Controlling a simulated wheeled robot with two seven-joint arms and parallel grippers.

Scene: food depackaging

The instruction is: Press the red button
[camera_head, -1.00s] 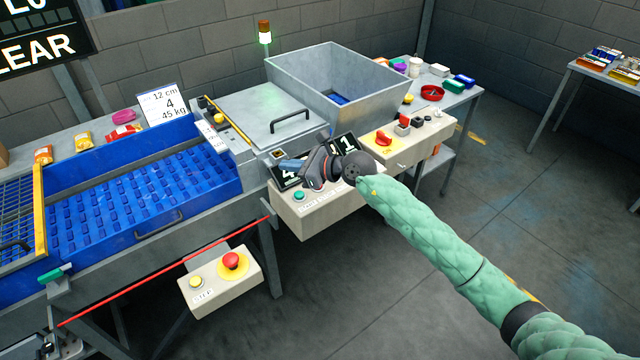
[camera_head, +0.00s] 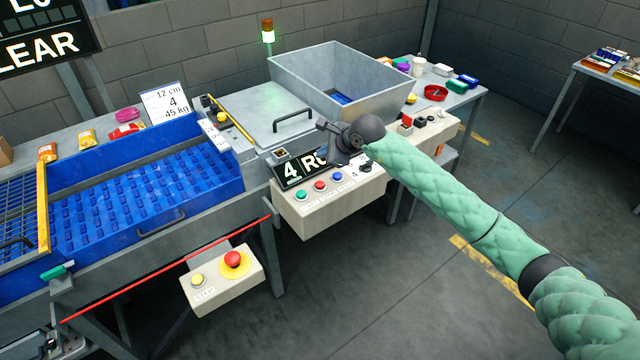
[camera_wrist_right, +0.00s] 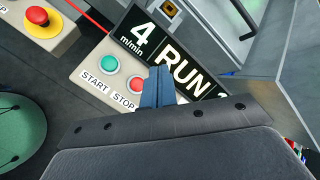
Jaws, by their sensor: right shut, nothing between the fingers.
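A small red button (camera_head: 320,186) sits on the beige control box (camera_head: 330,211), between a green button (camera_head: 301,195) and a blue button (camera_head: 338,177). In the right wrist view the red button (camera_wrist_right: 136,83) is labelled STOP and the green one (camera_wrist_right: 108,64) START. A large red mushroom button (camera_head: 232,258) on a yellow disc is on a lower box, with a yellow button (camera_head: 197,280) beside it. My right gripper (camera_head: 338,146) is above and behind the control box, apart from the red button; its blue fingers (camera_wrist_right: 157,86) are shut and empty. My left gripper is not visible.
A display (camera_head: 295,172) reading 4 and RUN stands behind the buttons, partly covered by my right gripper. A blue conveyor (camera_head: 150,190) is at left. A grey hopper (camera_head: 345,80) stands behind. A red rod (camera_head: 165,270) runs along the conveyor's front.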

